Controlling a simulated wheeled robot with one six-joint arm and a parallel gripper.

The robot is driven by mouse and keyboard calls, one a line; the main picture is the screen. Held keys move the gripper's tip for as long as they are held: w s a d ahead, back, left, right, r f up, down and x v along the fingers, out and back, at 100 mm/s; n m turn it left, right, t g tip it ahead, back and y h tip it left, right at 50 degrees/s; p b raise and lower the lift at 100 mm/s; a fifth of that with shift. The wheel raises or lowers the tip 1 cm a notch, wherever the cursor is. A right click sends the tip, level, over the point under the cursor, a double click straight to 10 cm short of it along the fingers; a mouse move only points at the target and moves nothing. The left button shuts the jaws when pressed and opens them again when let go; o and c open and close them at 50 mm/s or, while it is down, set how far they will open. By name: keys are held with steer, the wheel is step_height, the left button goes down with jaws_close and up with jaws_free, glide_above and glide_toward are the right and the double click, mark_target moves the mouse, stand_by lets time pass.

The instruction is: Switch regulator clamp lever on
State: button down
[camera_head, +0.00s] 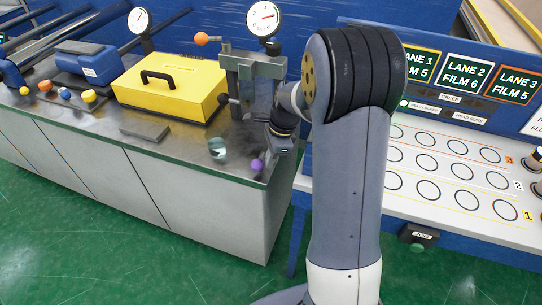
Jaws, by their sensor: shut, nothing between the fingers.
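I cannot tell for sure which of these is the clamp lever. My gripper (284,150) is shut and empty, in front of the regulator's right side near the bench's right end. My arm hides part of that side, and the fingertips are small and dark.
A yellow box (172,88) with a black handle stands left of the regulator. A purple ball (257,165) and a clear glass-like piece (218,148) are near the bench's front edge. A flat grey block (145,131) lies further left. A lane panel (450,165) stands right.

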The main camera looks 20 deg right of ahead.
steer(key=shift+a+r+m+p, duration=0.1)
steer(key=shift+a+m+p, duration=0.35)
steer(key=shift+m, duration=0.35)
steer(key=m, duration=0.1)
steer(key=a+m+p, duration=0.1)
steer(key=m+t+p, duration=0.1)
steer(key=shift+w+a+r+m, duration=0.1)
steer(key=shift+w+a+m, duration=0.1)
steer(key=shift+a+m, duration=0.1)
steer(key=m+p, duration=0.1)
steer(key=a+m+p, duration=0.1)
steer(key=m, duration=0.1)
steer(key=w+m+t+h+p, duration=0.1)
steer(key=shift+w+a, duration=0.1)
steer(key=shift+a, duration=0.2)
steer(key=shift+w+a+m+p, duration=0.1)
steer(key=shift+w+m+p, duration=0.05)
steer(key=shift+m+p, duration=0.3)
steer(key=shift+w+a+p, duration=0.4)
steer(key=shift+w+p, duration=0.05)
steer(key=shift+w, duration=0.25)
steer(key=shift+w, duration=0.1)
